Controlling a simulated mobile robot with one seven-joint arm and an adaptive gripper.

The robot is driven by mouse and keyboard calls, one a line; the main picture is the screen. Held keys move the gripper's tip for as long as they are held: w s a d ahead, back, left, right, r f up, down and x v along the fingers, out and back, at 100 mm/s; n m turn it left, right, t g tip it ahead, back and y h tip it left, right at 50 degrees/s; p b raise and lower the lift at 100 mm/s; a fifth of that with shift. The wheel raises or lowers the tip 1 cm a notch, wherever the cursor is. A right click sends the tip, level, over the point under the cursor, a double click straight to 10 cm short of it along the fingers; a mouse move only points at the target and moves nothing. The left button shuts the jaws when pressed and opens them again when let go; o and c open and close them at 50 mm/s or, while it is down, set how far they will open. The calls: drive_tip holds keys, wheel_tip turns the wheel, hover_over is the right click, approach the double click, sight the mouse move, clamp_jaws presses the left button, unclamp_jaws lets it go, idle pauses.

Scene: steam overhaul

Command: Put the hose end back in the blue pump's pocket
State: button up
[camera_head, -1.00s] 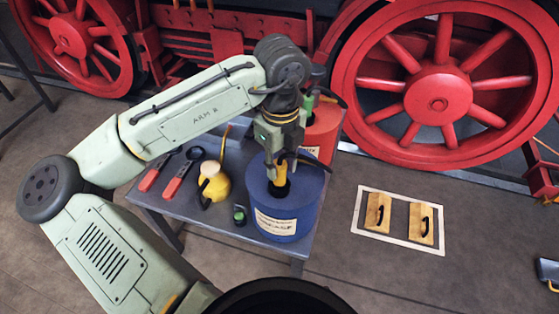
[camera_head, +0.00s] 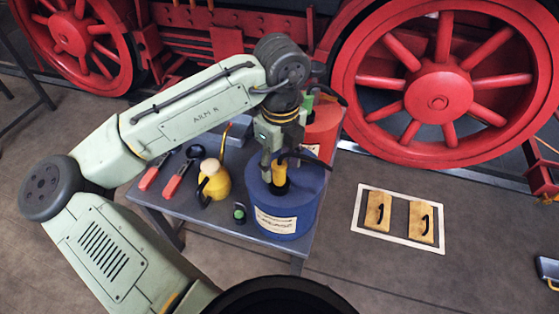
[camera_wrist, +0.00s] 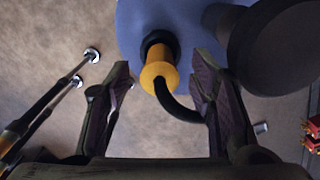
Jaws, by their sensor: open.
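The blue pump (camera_head: 289,214) stands on the small grey table, with a label on its front. The yellow hose end (camera_head: 280,174) stands upright in the dark pocket on the pump's top. In the wrist view the yellow hose end (camera_wrist: 158,76) sits at the dark ring of the pocket, and its black hose curves off to the right. My gripper (camera_wrist: 160,92) is open, with one finger on each side of the hose end and gaps between. In the head view my gripper (camera_head: 274,168) is just above the pump's top, partly hidden by its own wrist.
A red pump (camera_head: 322,130) stands behind the blue one. A yellow oil can (camera_head: 215,182), red-handled tools (camera_head: 172,187) and a small green-topped item (camera_head: 239,212) share the table (camera_head: 180,210). Large red wheels (camera_head: 440,100) stand behind. Two wooden blocks (camera_head: 378,210) lie on the floor at right.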

drive_tip(key=shift+r, duration=0.1)
wheel_tip(320, 180, up, 12)
idle(0.5)
